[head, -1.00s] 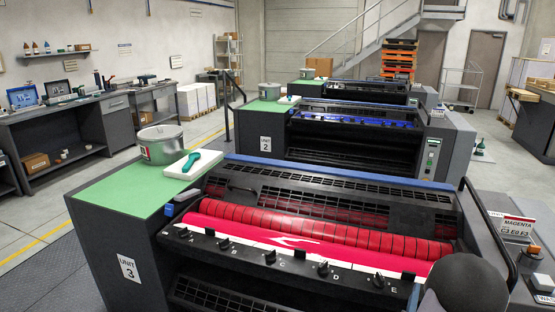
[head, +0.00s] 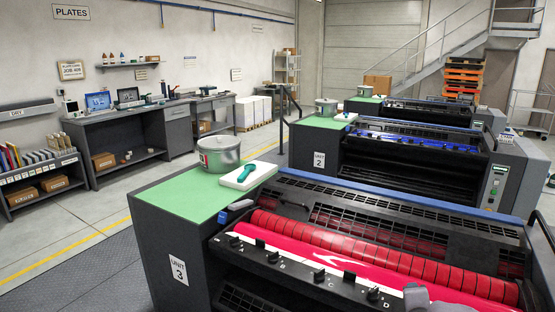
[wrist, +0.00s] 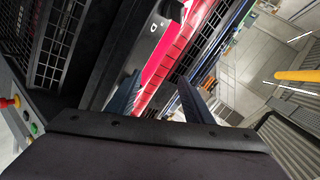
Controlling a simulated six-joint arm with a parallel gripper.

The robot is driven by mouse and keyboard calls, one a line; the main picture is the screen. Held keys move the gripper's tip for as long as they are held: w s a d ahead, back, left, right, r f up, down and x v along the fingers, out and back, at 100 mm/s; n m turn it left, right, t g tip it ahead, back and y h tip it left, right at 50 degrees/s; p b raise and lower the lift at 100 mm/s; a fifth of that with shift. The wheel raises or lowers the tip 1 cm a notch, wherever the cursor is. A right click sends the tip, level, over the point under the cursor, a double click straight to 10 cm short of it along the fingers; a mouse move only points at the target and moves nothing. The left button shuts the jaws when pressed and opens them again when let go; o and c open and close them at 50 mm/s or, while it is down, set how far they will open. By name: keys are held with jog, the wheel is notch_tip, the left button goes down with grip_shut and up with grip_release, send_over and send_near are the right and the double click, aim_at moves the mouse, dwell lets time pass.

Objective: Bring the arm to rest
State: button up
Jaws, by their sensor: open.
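My gripper (wrist: 158,98) shows in the wrist view with its two dark fingers spread apart and nothing between them. It is above the unit 3 press, whose red roller (wrist: 180,45) lies beyond the fingers in that view. In the head view, only a grey rounded part of my arm shows at the bottom right edge; the gripper itself is out of that view. The unit 3 press (head: 165,225) fills the foreground, with magenta ink along its trough (head: 340,262) and a row of black keys in front.
A grey ink can (head: 220,156) and a white pad (head: 243,179) with a teal-handled tool (head: 248,171) sit on the green top (head: 165,203) of unit 3. Unit 2 (head: 420,160) stands behind. A workbench (head: 125,135) lines the left wall, with open floor between.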

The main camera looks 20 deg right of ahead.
jog(key=s+a+f+n+g+y, duration=0.1)
jog(key=a+f+n+g+y, duration=0.2)
jog(key=a+n, duration=0.5)
jog(key=s+a+f+n+g+y, duration=0.1)
jog(key=a+f+n+y, duration=0.3)
jog(key=a, duration=0.7)
jog(key=s+a+f+n+g, duration=0.3)
jog(key=s+a+n+g, duration=0.2)
jog(key=s+a+n, duration=0.4)
jog(key=s+a, duration=0.2)
jog(key=a, duration=0.1)
jog(key=shift+a+f+n+y, duration=0.25)
jog(key=shift+n+y, duration=0.15)
jog(key=shift+w, duration=0.1)
jog(key=shift+c, duration=0.6)
